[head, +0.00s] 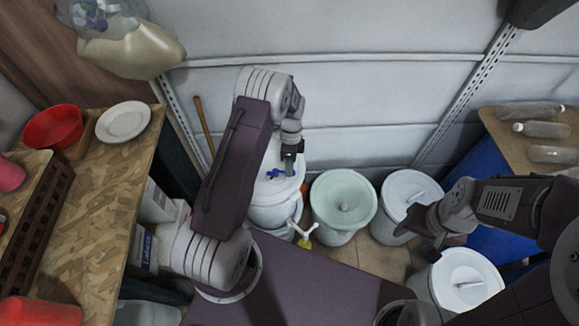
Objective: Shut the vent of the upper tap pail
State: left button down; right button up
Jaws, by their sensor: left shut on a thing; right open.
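The white upper tap pail (263,196) stands in the middle against the back wall, seemingly on another pail. A blue vent (274,174) shows on its lid. My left gripper (288,169) points down over the lid and is shut on the blue vent, partly hiding it; whether the vent is open or shut is not clear. A white tap (304,233) with red and yellow parts sticks out low at the pail's front right. My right gripper (418,230) is open, in front of the white lidded pail at the right, apart from the tap pail.
A pale green lidded pail (343,197) and white lidded pails (410,189) (466,281) stand to the right. A wooden bench (112,170) with a red bowl (52,127) and white plate (123,122) is left. Clear bottles (541,129) lie on a right-hand table.

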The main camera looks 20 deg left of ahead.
pick_arm(q)
jog(key=shift+w, duration=0.15)
jog(key=n, duration=0.2)
jog(key=w+a+n, duration=0.1)
jog(key=n+h, duration=0.1)
jog(key=n, duration=0.1)
jog(key=shift+w+a+n+t+b, duration=0.25)
jog(key=shift+w+n+t+b, duration=0.05)
jog(key=shift+w+b, duration=0.1)
jog(key=shift+w+a+n+t, duration=0.25)
jog(key=shift+a+n, duration=0.2)
jog(key=shift+n, duration=0.7)
jog(key=shift+w+a+n+t, duration=0.15)
jog(key=shift+w+a+n, duration=0.2)
jog(key=shift+n, duration=0.8)
jog(key=shift+s+r, duration=0.1)
jog(key=c, duration=1.5)
grip_release()
